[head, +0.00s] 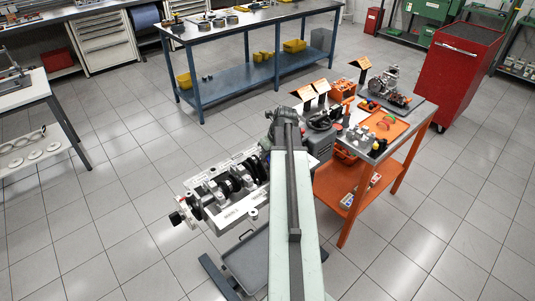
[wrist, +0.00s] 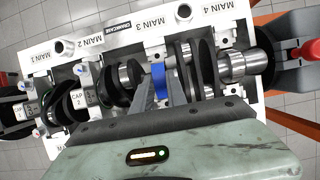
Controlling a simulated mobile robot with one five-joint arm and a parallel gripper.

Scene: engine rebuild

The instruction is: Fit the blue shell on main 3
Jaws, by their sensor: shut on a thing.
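The blue shell (wrist: 158,76) shows as a small blue piece between the fingertips of my gripper (wrist: 160,92) in the wrist view. My gripper is shut on it. The shell is at the crankshaft, in line with the MAIN 3 label (wrist: 148,23); I cannot tell whether it touches its seat. The white engine block (wrist: 113,48) carries the dark crankshaft (wrist: 115,84). In the head view the block (head: 236,208) sits left of my arm, which hides the gripper and the shell.
Caps marked CAP 2 (wrist: 78,98) and CAP 1 (wrist: 34,106) stand at the left of the block. An orange-framed table (head: 345,203) with parts and trays stands right of my arm. A red cabinet (head: 455,75) is beyond it. Open tiled floor lies left of the block.

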